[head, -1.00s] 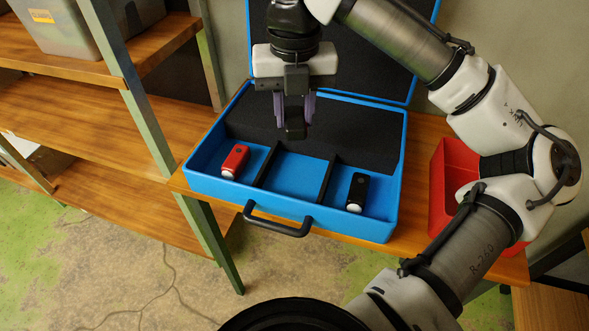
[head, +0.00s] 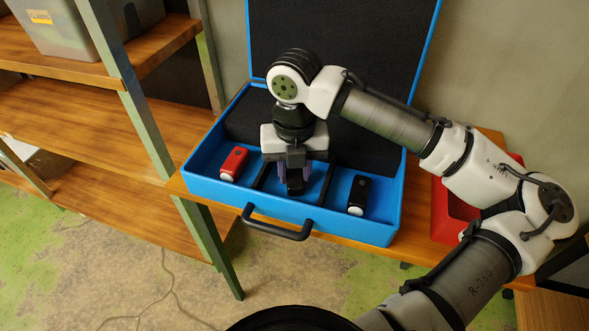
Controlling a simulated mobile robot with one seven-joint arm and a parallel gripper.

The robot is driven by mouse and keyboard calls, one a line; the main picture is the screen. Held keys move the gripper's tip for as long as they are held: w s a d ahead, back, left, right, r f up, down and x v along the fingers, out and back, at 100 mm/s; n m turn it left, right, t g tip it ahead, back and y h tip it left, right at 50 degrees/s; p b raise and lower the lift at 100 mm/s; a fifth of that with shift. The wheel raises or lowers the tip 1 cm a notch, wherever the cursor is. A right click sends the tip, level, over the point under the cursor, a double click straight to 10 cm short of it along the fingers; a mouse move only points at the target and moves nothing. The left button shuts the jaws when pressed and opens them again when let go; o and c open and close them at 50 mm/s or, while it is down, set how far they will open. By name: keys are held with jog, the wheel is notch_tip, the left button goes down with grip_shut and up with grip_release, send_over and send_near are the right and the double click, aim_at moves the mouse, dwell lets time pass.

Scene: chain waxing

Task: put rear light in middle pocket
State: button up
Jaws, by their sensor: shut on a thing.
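My gripper (head: 295,178) is shut on a small dark block-shaped light (head: 295,184), which I take as the rear light. It holds the light low in the middle pocket (head: 316,190) of the open blue case (head: 215,189). I cannot tell whether the light touches the pocket floor. A red light (head: 234,163) lies in the left pocket. A black light (head: 358,195) with a white end lies in the right pocket. My gripper hides part of the middle pocket.
Black dividers (head: 262,176) flank the middle pocket. The case's handle (head: 279,226) faces front, and its foam-lined lid (head: 350,50) stands open behind. A red bin (head: 453,215) sits right of the case, partly behind my arm. Wooden shelves (head: 110,120) stand left.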

aim_at(294, 175)
jog(key=shift+f, duration=0.25)
jog(key=o, duration=1)
jog(key=shift+r, duration=0.1)
jog(key=shift+c, duration=0.2)
notch_tip(294, 175, up, 12)
jog(key=shift+r+p, duration=0.2)
jog(key=shift+p, duration=0.2)
